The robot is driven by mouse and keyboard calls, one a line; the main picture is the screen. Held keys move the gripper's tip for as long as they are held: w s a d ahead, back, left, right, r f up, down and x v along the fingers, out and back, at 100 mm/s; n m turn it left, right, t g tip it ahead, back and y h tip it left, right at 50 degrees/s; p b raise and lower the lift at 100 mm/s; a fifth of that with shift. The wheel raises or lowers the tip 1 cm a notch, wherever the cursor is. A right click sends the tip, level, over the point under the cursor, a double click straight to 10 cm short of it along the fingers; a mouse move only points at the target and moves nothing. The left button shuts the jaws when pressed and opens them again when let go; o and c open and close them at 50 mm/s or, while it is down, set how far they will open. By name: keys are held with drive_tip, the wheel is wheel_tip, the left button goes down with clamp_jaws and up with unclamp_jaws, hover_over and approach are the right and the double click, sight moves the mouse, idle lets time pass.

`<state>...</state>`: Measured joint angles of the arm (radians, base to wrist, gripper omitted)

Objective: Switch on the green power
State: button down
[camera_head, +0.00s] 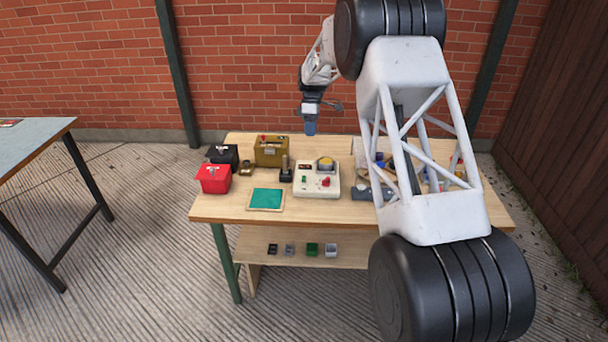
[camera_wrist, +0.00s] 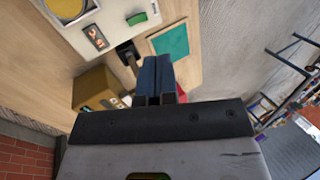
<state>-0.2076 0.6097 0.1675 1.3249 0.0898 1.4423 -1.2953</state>
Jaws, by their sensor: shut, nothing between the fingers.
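A white control box (camera_head: 311,191) stands near the middle of the wooden table. A small green switch (camera_head: 304,179) is on its top, left of a red knob (camera_head: 326,182). The green switch also shows at the top of the wrist view (camera_wrist: 137,19), near an orange-and-black switch (camera_wrist: 96,37). I cannot tell its on or off position. My gripper (camera_head: 310,128) has blue fingers and hangs above the back of the table, behind the box and apart from it. In the wrist view the fingers (camera_wrist: 157,70) are together and empty.
Red (camera_head: 214,181), black (camera_head: 222,155) and olive (camera_head: 271,151) boxes stand left of the control box. Clutter at right is partly hidden by my arm.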

sight(304, 180)
drive_tip(key=shift+n, duration=0.6)
drive_tip(key=shift+w+a+f, duration=0.35)
drive_tip(key=shift+w+f, duration=0.1)
drive_tip(key=shift+f, duration=0.25)
drive_tip(key=shift+w+a+f, duration=0.35)
drive_tip(key=shift+w+f, duration=0.05)
drive_tip(key=shift+f, duration=0.35)
drive_tip(key=shift+w+a+f, duration=0.35)
drive_tip(key=shift+w+f, duration=0.1)
drive_tip(key=shift+f, duration=0.25)
drive_tip(key=shift+f, duration=0.15)
drive_tip(key=x, duration=1.3)
drive_tip(key=shift+s+f, duration=0.2)
drive_tip(key=shift+s, duration=0.25)
drive_tip(key=shift+s+f, duration=0.1)
drive_tip(key=shift+s, duration=0.05)
drive_tip(key=shift+s+f+t, duration=0.1)
drive_tip(key=shift+f+t, duration=0.05)
drive_tip(key=shift+t, duration=0.15)
drive_tip(key=shift+w, duration=0.25)
